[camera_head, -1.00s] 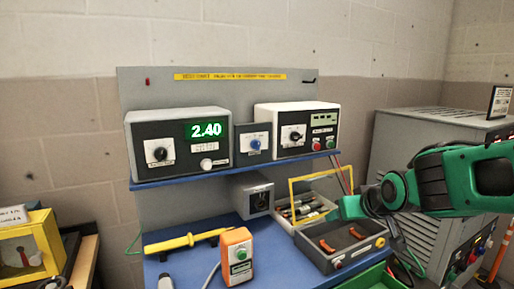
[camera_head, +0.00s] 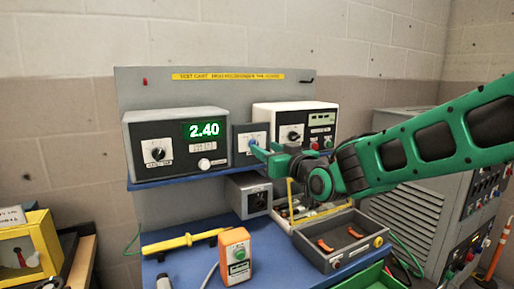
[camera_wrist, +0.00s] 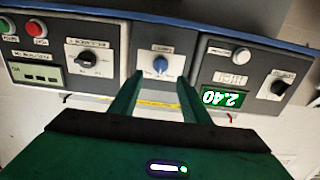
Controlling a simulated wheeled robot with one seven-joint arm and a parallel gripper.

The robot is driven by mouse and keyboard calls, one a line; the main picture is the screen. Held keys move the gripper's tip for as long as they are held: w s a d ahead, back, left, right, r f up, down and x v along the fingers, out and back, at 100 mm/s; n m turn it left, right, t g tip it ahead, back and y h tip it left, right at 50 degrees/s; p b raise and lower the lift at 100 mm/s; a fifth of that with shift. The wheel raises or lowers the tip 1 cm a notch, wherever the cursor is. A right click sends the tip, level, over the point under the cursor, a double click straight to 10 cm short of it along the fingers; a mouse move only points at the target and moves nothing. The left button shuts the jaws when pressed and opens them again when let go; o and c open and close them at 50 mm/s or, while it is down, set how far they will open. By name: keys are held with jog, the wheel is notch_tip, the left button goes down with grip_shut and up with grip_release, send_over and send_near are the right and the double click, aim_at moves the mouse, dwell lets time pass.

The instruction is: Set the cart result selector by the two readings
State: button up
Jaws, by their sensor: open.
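The result selector is a small grey box (camera_head: 243,131) with a blue knob, on the cart's upper shelf between two instruments. My gripper (camera_head: 257,149) is in front of it and hides most of the knob. In the wrist view the blue knob (camera_wrist: 160,65) shows beyond and between the tips of my open gripper (camera_wrist: 158,90); contact cannot be told. The left instrument (camera_head: 165,170) shows 2.40 in green on its display (camera_head: 204,129). The right instrument (camera_head: 268,113) has a small display (camera_head: 321,119) whose reading is too small to tell.
A grey cabinet (camera_head: 410,215) stands at right, a yellow case (camera_head: 40,250) at left.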

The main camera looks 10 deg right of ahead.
aim_at(257, 144)
jog(key=x, duration=0.6)
jog(key=c, duration=1)
